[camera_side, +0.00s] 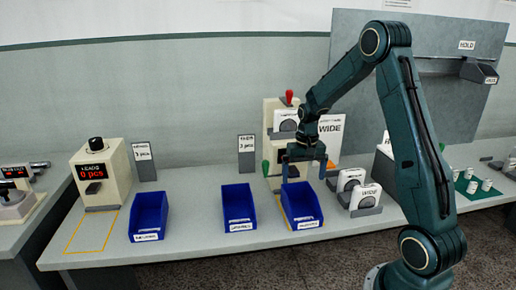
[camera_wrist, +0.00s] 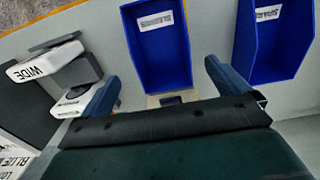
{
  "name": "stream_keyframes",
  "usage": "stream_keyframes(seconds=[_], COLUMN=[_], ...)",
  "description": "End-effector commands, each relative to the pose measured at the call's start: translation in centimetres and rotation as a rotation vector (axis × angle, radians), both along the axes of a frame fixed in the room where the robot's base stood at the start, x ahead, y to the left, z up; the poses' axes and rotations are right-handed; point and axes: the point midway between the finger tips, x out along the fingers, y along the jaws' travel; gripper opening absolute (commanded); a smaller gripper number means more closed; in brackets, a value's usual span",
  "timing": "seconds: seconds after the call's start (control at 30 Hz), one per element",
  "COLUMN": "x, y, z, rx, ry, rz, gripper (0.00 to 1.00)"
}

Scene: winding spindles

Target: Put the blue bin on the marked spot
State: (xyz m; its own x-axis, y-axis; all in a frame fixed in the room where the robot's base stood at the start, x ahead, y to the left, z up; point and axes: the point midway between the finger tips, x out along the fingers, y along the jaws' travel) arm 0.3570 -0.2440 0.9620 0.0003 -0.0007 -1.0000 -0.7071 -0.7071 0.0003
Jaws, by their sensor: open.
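Three blue bins with white front labels stand in a row on the bench: a left one (camera_side: 149,215), a middle one (camera_side: 238,206) and a right one (camera_side: 300,204). A yellow outlined spot (camera_side: 92,232) lies bare in front of the leads dispenser, left of the left bin. My gripper (camera_side: 304,168) is open and empty, above the back of the right bin. In the wrist view, the right bin (camera_wrist: 158,50) lies beyond my open fingers (camera_wrist: 165,90), and the middle bin (camera_wrist: 271,45) is at the right. A yellow line also shows beside the right bin.
The leads dispenser (camera_side: 99,174) stands behind the outlined spot. Small sign stands (camera_side: 144,161) are at the back. White "WIDE" blocks in grey holders (camera_side: 364,196) stand right of the right bin. A green mat with white spools (camera_side: 475,185) is farther right.

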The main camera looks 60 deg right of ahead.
Motion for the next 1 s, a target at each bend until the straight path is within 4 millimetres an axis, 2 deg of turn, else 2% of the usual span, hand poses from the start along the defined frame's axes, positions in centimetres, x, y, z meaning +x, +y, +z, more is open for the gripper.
stream_keyframes(seconds=[0.37, 0.57, 0.77, 1.0], x=[0.0, 0.1, 0.0, -1.2], y=[0.0, 0.8, 3.3, 8.1], z=[0.0, 0.9, 4.0, 9.1], rx=[0.0, -0.007, -0.03, -0.068], ry=[0.0, -0.011, -0.045, -0.113], rz=[0.0, 0.02, 0.083, 0.205], gripper=[1.0, 1.0, 1.0, 1.0])
